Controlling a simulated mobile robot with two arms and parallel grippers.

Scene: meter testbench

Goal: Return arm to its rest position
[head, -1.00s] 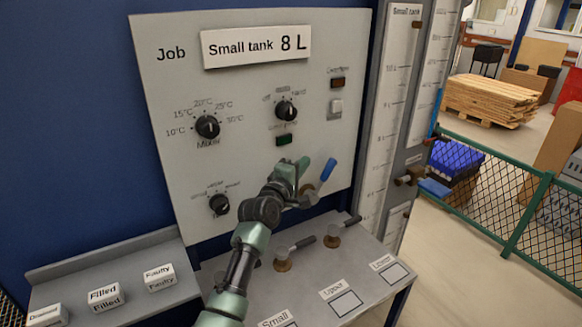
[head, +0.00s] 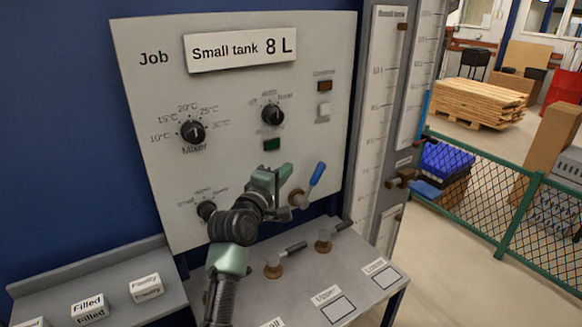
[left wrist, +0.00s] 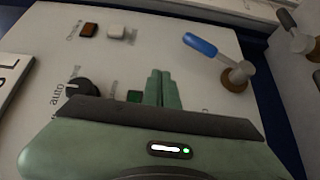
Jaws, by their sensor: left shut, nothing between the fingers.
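My left gripper (head: 284,175) is in front of the lower right part of the grey control panel (head: 240,95). Its fingers are shut with nothing between them, and they also show together in the left wrist view (left wrist: 162,88). A blue-handled valve lever (head: 317,174) stands just right of the fingers, apart from them; it shows in the left wrist view too (left wrist: 201,45). The green button (head: 271,145) and black selector knob (head: 272,115) are above the gripper. The lower left knob (head: 206,210) is beside my wrist. My right gripper is out of view.
Below the panel, a grey shelf (head: 365,295) carries two brass valves with dark levers (head: 273,265) (head: 324,241). Labelled blocks (head: 146,287) (head: 90,308) stand on the left ledge. Tank gauges (head: 385,110) rise at the right. A green mesh fence (head: 500,200) stands beyond.

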